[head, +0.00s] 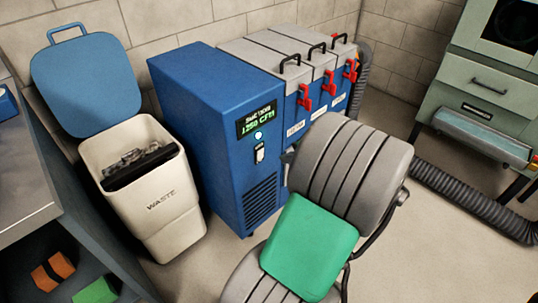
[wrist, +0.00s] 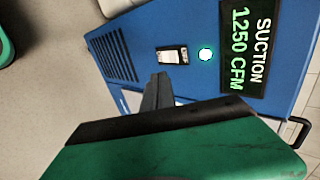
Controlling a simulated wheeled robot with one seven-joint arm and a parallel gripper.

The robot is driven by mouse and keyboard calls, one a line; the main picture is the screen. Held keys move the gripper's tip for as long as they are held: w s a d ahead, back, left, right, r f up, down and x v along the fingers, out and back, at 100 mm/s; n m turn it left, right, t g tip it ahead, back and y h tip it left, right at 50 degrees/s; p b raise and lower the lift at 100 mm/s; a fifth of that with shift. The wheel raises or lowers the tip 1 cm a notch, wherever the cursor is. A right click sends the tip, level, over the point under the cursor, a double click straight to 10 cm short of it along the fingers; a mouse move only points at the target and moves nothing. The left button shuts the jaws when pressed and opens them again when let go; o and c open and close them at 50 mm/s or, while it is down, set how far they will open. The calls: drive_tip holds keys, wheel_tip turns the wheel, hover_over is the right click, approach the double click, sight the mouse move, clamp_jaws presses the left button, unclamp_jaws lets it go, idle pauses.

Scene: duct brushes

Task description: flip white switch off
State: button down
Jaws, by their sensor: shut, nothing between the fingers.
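The white switch (head: 260,153) is a small rocker in a dark frame on the front of the blue suction unit (head: 215,120). It also shows clearly in the wrist view (wrist: 172,55), below a round lit indicator (head: 258,135) and the green-lettered display (head: 257,119). The display reads suction 1250 CFM. My gripper (wrist: 158,78) is shut and empty, its dark fingers pointing at the panel close to the switch. I cannot tell whether they touch the panel. In the head view my grey and green arm hides most of the gripper.
A white waste bin (head: 150,190) with a raised blue lid (head: 88,82) stands left of the unit. Red latches (head: 329,84) line the unit's right side. A grey-green machine (head: 480,90) and a ribbed hose (head: 470,195) are at the right. Floor at lower right is clear.

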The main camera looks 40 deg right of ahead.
sight(262, 152)
drive_tip(key=b+x, duration=0.1)
drive_tip(key=x, duration=0.1)
drive_tip(key=r+x, duration=0.1)
drive_tip(key=x, duration=0.2)
drive_tip(key=w+b+x, duration=0.1)
drive_tip(key=x, duration=0.1)
drive_tip(key=shift+w+b, duration=0.35)
drive_tip(key=shift+w, duration=0.1)
drive_tip(key=shift+w+r, duration=0.2)
drive_tip(key=shift+w, duration=0.3)
drive_tip(key=shift+r, duration=0.1)
